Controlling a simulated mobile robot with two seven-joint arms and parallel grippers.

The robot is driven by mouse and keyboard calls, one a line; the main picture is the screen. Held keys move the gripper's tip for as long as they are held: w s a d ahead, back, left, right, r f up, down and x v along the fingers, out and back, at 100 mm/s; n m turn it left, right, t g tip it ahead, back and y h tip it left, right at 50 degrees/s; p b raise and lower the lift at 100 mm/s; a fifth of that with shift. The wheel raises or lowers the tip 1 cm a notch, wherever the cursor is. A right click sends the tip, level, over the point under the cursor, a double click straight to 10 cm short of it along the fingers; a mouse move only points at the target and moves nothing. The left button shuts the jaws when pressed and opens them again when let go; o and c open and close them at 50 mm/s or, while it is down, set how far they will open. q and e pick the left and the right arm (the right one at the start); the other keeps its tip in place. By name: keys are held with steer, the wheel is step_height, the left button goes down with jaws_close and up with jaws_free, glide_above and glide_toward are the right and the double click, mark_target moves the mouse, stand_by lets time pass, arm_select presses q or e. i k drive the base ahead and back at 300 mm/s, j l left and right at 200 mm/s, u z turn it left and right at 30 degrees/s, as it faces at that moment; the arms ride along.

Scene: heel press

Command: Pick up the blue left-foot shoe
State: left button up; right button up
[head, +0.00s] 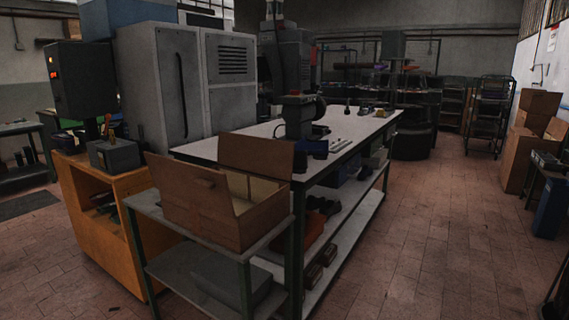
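A small dark blue object (317,148) sits on the near end of the white-topped workbench (348,130), beside the base of a grey machine (296,115). It may be the blue shoe, but it is too small and dark to tell its shape or which foot it fits. Dark shoe-like items (325,206) lie on the shelf under the bench; their colour is unclear. Neither of my grippers is in view.
An open cardboard box (215,205) stands on a small grey table in front of the bench. An orange cabinet (95,225) is on the left. Cardboard boxes (522,155) stand at right. The tiled floor (430,240) right of the bench is clear.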

mark_target(319, 149)
steer(key=k+j, duration=0.25)
steer(key=i+l, duration=0.4)
steer(key=i, duration=0.15)
steer(key=i+l, duration=0.35)
steer(key=i, duration=0.25)
